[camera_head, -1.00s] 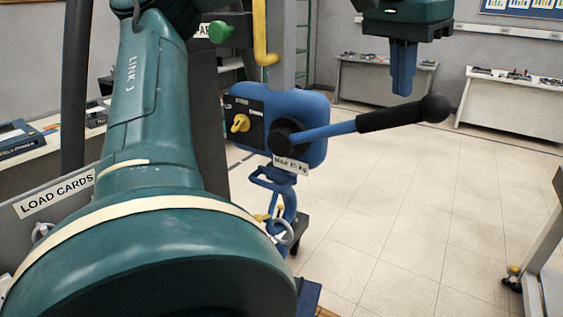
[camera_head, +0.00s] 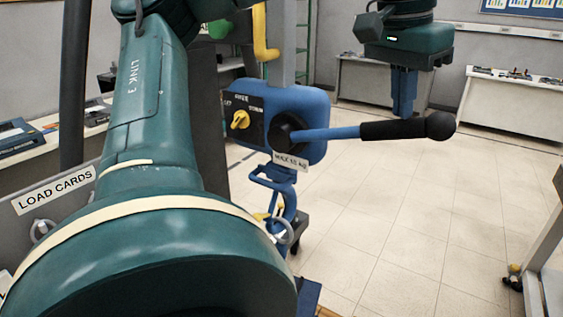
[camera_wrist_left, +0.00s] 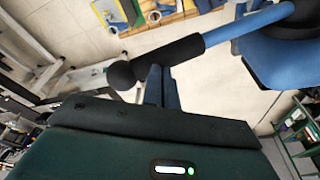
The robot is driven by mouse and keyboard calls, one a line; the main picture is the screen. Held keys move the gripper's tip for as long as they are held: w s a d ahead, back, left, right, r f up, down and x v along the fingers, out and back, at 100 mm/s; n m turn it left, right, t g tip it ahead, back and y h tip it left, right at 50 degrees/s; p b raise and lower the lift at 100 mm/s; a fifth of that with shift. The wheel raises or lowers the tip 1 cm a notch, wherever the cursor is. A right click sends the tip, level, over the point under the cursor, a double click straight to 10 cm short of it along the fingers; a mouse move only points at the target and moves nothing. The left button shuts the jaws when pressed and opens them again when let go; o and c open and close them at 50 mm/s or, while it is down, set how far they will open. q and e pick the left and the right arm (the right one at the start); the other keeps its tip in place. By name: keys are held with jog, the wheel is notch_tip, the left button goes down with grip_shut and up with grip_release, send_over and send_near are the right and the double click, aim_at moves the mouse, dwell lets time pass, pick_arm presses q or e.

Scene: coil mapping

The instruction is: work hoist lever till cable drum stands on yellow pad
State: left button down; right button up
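The blue hoist (camera_head: 310,105) hangs from a grey bar, with a yellow selector knob (camera_head: 240,119) on its black panel. Its lever (camera_head: 395,130) points right, nearly level, with a black grip and ball end. My left gripper (camera_head: 403,112) points down just above the grip, its blue fingers together. In the left wrist view the fingers (camera_wrist_left: 160,86) reach the lever grip (camera_wrist_left: 162,60) without enclosing it; contact looks likely. The hook (camera_head: 285,222) hangs below the hoist. Yellow surfaces (camera_wrist_left: 178,14) show beyond the lever; I cannot clearly tell the pad or the drum. My right gripper is not seen.
My arm covers much of the left foreground. A "LOAD CARDS" holder (camera_head: 55,192) stands at left. A grey stand (camera_head: 545,260) is at the right edge. Tables (camera_head: 510,100) line the back wall. The tiled floor (camera_head: 400,220) between is clear.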

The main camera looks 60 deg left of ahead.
pick_arm(q)
jog(key=shift+s+x, duration=0.2)
jog(key=shift+x, duration=1.35)
jog(key=shift+d, duration=0.15)
jog(key=shift+s+d+b+x, duration=0.1)
jog(key=shift+d+b+x, duration=0.05)
jog(key=shift+x, duration=0.65)
jog(key=shift+s+d+b+x, duration=0.1)
jog(key=shift+b+x, duration=0.1)
jog(key=shift+x, duration=0.55)
jog(key=shift+s+d+b+x, duration=0.1)
jog(key=shift+d+b+x, duration=0.05)
jog(key=shift+x, duration=0.65)
jog(key=shift+f, duration=0.1)
jog(key=x, duration=0.2)
jog(key=s+b+x, duration=0.1)
jog(key=x, duration=0.1)
jog(key=shift+f, duration=0.4)
